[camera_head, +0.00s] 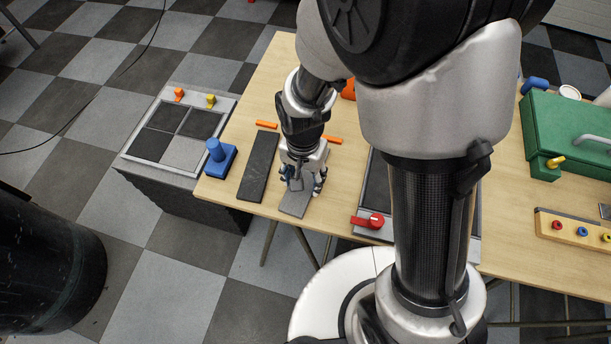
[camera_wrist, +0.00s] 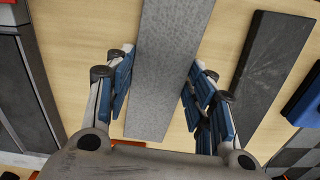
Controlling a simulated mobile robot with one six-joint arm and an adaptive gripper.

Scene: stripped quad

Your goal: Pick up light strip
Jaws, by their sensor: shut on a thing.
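The light strip (camera_head: 294,204) is a flat light-grey bar near the front edge of the wooden table. It also shows large in the wrist view (camera_wrist: 168,50), running between the fingers. My gripper (camera_head: 303,184) points down over it. In the wrist view, the blue-padded fingers (camera_wrist: 158,88) are shut on the strip's two long sides. The part of the strip under the gripper is hidden in the head view. I cannot tell whether the strip touches the table.
A dark strip (camera_head: 258,166) lies just left, with a blue block with a knob (camera_head: 219,158) beyond it. Orange pieces (camera_head: 267,124) lie behind. A green box (camera_head: 566,135) stands far right.

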